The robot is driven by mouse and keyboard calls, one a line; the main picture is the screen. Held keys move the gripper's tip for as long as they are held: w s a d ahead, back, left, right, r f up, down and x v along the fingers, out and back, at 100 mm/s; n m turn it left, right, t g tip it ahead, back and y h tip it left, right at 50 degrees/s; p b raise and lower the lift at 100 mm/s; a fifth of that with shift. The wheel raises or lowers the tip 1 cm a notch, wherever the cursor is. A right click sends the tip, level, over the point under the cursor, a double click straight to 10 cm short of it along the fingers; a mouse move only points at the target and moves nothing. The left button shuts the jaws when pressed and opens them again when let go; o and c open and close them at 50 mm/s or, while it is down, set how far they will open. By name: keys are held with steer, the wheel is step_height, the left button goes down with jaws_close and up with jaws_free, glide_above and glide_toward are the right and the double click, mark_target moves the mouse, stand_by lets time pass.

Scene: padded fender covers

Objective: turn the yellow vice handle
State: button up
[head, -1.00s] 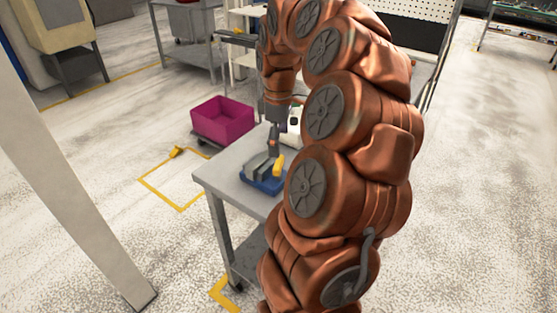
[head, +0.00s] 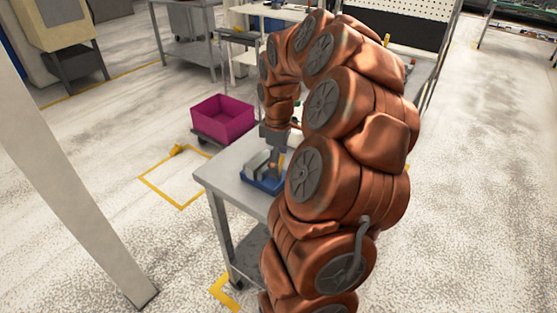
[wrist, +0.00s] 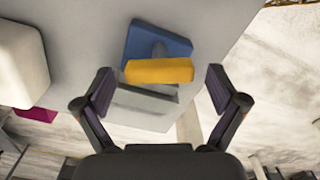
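The yellow vice handle (wrist: 160,71) lies crosswise in the wrist view, between and slightly beyond the fingertips of my gripper (wrist: 159,84). The gripper is open, with a visible gap on each side of the handle. The vice has a blue base (wrist: 145,40) and a grey metal body (wrist: 140,110). In the head view, the vice's grey body (head: 257,164) and blue base (head: 254,182) sit on the grey table. There my gripper (head: 277,157) points down at the vice's right side and hides most of the handle.
The grey table (head: 222,178) has bare top to the left of the vice. My arm hides its right part. A magenta bin (head: 223,121) stands on a low cart behind it. A pale rounded object (wrist: 20,65) is at the wrist view's left edge.

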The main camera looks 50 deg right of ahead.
steer(key=c, duration=1)
